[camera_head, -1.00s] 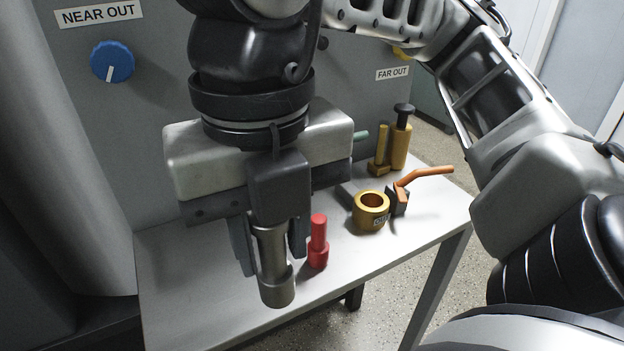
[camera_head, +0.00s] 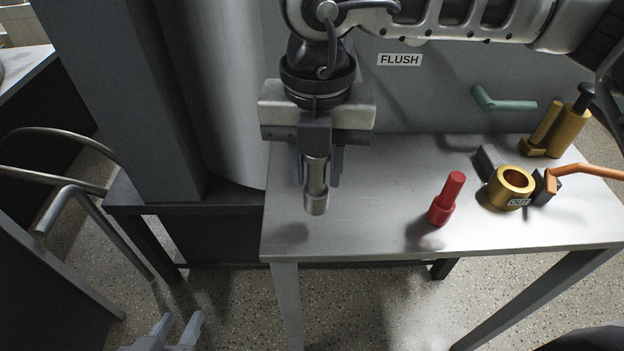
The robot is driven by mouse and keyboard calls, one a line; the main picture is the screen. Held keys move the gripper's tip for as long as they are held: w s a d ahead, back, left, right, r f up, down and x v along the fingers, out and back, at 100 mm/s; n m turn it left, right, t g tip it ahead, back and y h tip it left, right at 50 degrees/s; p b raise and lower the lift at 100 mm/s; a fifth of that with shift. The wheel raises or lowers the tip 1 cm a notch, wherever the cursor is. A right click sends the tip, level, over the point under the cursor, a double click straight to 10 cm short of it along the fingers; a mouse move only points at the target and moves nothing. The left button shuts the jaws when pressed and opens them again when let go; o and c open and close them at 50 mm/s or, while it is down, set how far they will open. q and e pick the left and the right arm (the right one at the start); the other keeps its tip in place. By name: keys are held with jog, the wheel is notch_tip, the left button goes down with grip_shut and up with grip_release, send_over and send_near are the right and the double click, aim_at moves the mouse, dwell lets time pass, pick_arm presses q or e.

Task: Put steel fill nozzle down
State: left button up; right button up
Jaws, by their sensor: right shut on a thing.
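The steel fill nozzle (camera_head: 316,198) is a grey metal cylinder with a wider lower end. My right gripper (camera_head: 318,176) is shut on it and holds it upright, over the left part of the grey table (camera_head: 370,215). A soft shadow lies on the table below it, and I cannot tell how large the gap is. My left gripper (camera_head: 178,328) shows only its fingertips at the bottom left, low over the floor. They stand apart with nothing between them.
A red nozzle-like piece (camera_head: 446,199) stands to the right on the table. Farther right are a gold ring marked OUT (camera_head: 511,188), an orange-handled valve (camera_head: 552,184) and a brass pump-like item (camera_head: 560,132). The left part of the tabletop is clear.

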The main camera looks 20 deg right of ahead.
aim_at(312, 184)
jog(key=shift+w+a+f, duration=0.15)
jog(key=shift+w+f, duration=0.2)
jog(key=shift+f, duration=0.1)
jog(key=shift+w+f, duration=0.1)
jog(key=shift+f, duration=1.55)
jog(key=shift+f+b, duration=0.25)
jog(key=shift+b, duration=0.15)
jog(key=o, duration=1)
jog(key=shift+r, duration=0.1)
jog(key=shift+r+p, duration=0.25)
jog(key=shift+p, duration=0.15)
notch_tip(312, 184, up, 12)
jog(key=shift+f, duration=0.1)
